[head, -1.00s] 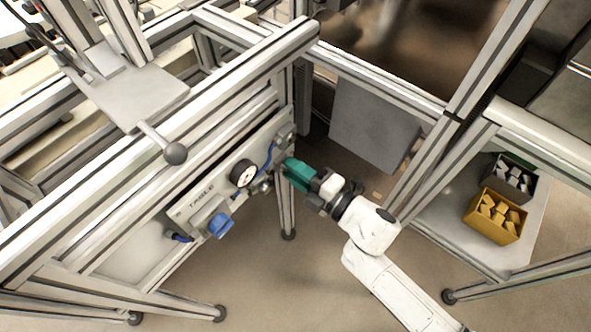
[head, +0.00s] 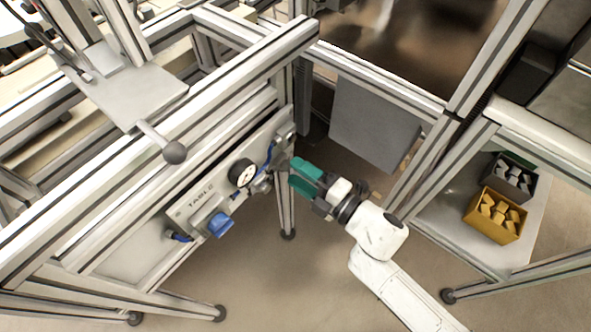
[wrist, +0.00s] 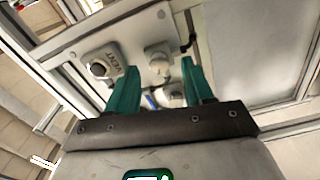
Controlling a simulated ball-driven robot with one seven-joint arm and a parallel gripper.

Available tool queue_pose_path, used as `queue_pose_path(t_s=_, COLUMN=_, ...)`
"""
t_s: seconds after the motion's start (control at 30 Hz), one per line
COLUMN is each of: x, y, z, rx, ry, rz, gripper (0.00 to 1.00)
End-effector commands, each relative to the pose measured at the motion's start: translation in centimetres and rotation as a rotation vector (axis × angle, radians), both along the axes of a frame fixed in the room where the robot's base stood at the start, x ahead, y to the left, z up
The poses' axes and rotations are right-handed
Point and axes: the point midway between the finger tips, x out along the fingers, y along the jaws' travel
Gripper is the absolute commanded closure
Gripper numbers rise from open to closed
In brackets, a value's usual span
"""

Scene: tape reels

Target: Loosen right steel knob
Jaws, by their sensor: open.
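My gripper (head: 293,174), with teal fingers, is open and empty at the right end of the panel marked TABLE (head: 184,205). A steel knob (head: 262,184) shows on the panel just left of the fingers, partly hard to make out. Another round steel fitting (head: 284,133) sits above, near the panel's right end. In the wrist view a round pale knob (wrist: 158,58) appears between the fingertips, apart from them. A second round fitting (wrist: 175,95) appears lower between the fingers. I cannot tell for certain which is the right steel knob.
The panel also carries a dial gauge (head: 242,173) and a blue knob (head: 220,224). A yellow bin (head: 495,215) stands on a shelf at right. Aluminium frame posts surround the arm.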

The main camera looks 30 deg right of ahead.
Motion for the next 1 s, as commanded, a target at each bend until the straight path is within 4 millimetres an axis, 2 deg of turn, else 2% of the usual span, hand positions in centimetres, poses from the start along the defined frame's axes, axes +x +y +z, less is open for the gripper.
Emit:
queue_pose_path(t_s=0.3, x=-5.9, y=-2.0, z=-0.2, rx=-0.001, ry=0.003, rz=-0.003, gripper=0.48)
queue_pose_path(t_s=0.5, x=-8.1, y=-2.7, z=-0.1, rx=-0.001, ry=0.002, rz=-0.002, gripper=0.48)
queue_pose_path(t_s=1.0, x=-8.7, y=-2.8, z=0.0, rx=0.0, ry=0.0, rz=-0.001, gripper=0.48)
